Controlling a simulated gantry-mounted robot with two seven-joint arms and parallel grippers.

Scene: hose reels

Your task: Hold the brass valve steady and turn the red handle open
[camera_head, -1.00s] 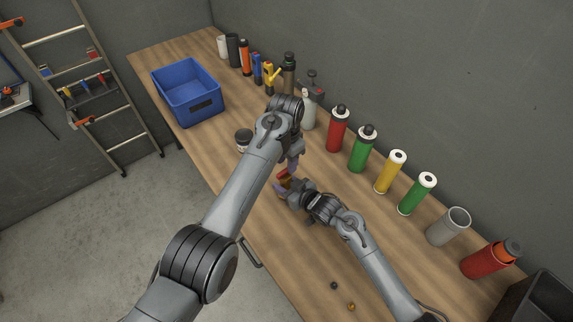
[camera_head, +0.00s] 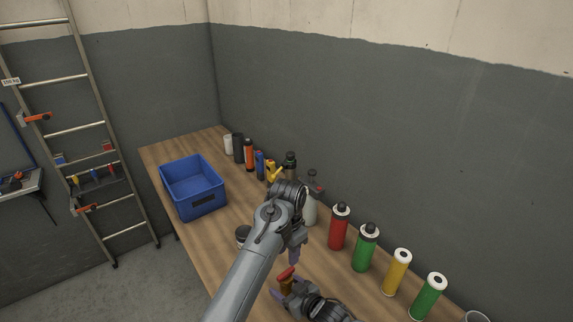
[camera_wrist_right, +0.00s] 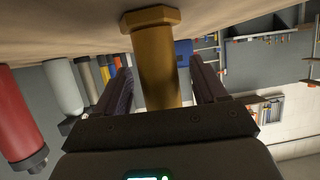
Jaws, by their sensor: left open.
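The brass valve (camera_head: 286,286) stands on the workbench, with the red handle (camera_head: 286,273) on top of it. In the right wrist view its hex-ended brass body (camera_wrist_right: 156,70) fills the space between my right gripper's fingers. My right gripper (camera_head: 281,294) is low at the valve, with one finger on each side. A narrow gap shows on one side in the wrist view, and I cannot tell whether the fingers press on it. My left gripper (camera_head: 296,258) is open, pointing down, just above and beside the red handle, apart from it.
A blue bin (camera_head: 213,205) stands at the far left of the bench. Several bottles and cans, including a red one (camera_head: 339,228) and a green one (camera_head: 365,249), line the wall side. A small jar (camera_head: 242,235) stands behind my left arm.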

